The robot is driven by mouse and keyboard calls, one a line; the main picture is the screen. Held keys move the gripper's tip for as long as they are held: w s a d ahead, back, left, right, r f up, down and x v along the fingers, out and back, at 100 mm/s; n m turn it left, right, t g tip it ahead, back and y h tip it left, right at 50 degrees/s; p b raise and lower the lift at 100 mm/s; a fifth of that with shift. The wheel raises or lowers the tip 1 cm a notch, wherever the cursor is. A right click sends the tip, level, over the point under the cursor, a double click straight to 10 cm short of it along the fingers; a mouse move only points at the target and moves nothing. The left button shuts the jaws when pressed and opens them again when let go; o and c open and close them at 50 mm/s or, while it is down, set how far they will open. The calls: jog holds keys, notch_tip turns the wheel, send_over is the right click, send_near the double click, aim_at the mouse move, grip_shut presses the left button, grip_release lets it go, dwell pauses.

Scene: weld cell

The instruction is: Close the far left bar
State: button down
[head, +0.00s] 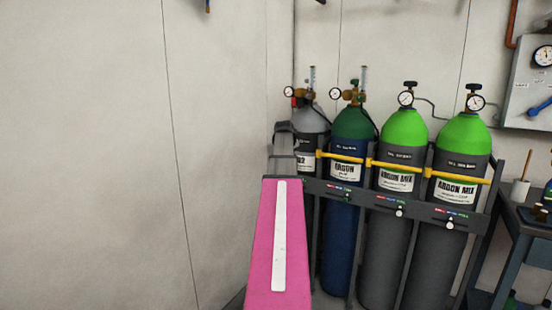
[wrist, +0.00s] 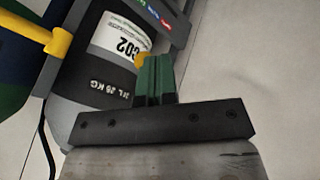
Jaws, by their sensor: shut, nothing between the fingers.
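The far left cylinder, grey with a white CO2 label, stands in the rack in the head view (head: 308,128), partly behind my arm. It fills the upper left of the wrist view (wrist: 95,75). No yellow bar is seen crossing its label in the wrist view. A small yellow piece (wrist: 142,61) shows beside my fingertips, perhaps part of the far left bar; most of it is hidden, and I cannot tell if they touch. My gripper (wrist: 154,66) has its green fingers shut and empty in front of the cylinder. In the head view my arm hides the fingers.
Yellow bars (head: 398,166) cross the other cylinders: one green and blue (head: 345,225), two bright green and grey. The dark rack (head: 372,199) has a front rail with coloured labels. A workbench (head: 512,220) stands at the right. The wall and floor left of the rack are clear.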

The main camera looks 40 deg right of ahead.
jog(key=s+d+n+t+y, duration=0.1)
jog(key=d+n, duration=0.2)
jog(key=d, duration=0.9)
jog(key=shift+d, duration=0.2)
jog(key=shift+r, duration=0.1)
